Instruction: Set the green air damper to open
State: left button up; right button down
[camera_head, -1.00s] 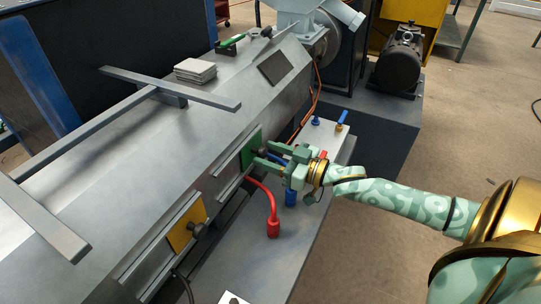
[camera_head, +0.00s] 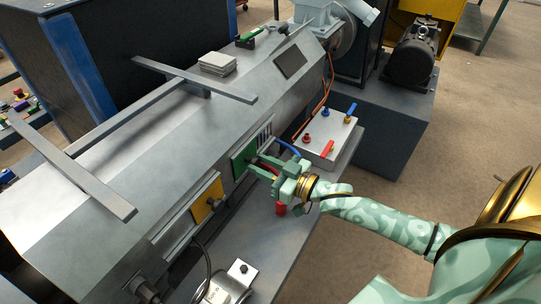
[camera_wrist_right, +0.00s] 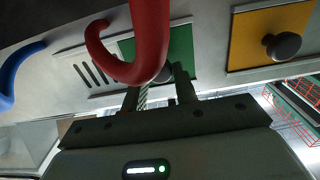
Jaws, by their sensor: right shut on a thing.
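The green air damper (camera_head: 238,162) is a flat green plate in a rail on the machine's sloped side. Dark vent slots (camera_head: 265,137) show uncovered just right of it. In the right wrist view the green plate (camera_wrist_right: 184,50) also shows, with the slots (camera_wrist_right: 95,75) to its left. My right gripper (camera_head: 256,166) is at the plate, shut on its dark knob (camera_wrist_right: 163,73). The knob is partly hidden by the fingers and a red hose (camera_wrist_right: 150,35). My left gripper is not in view.
A yellow damper plate (camera_head: 207,201) with a black knob sits nearer along the same side. A blue hose (camera_head: 288,147) and the red hose run close to my right gripper. A light box with red and blue valve handles (camera_head: 328,132) stands right of it.

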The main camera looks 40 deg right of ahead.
jog(key=c, duration=1.2)
grip_release()
jog(key=shift+s+a+f, duration=0.15)
jog(key=shift+a, duration=0.05)
jog(key=shift+o, duration=0.5)
jog(key=shift+s, duration=0.1)
pick_arm(q)
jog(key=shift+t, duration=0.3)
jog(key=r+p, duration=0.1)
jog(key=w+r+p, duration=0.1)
jog(key=p, duration=0.1)
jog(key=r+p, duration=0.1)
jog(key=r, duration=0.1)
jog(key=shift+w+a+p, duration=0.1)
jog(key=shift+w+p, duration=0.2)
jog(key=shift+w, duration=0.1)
pick_arm(e)
jog(key=v, duration=1.6)
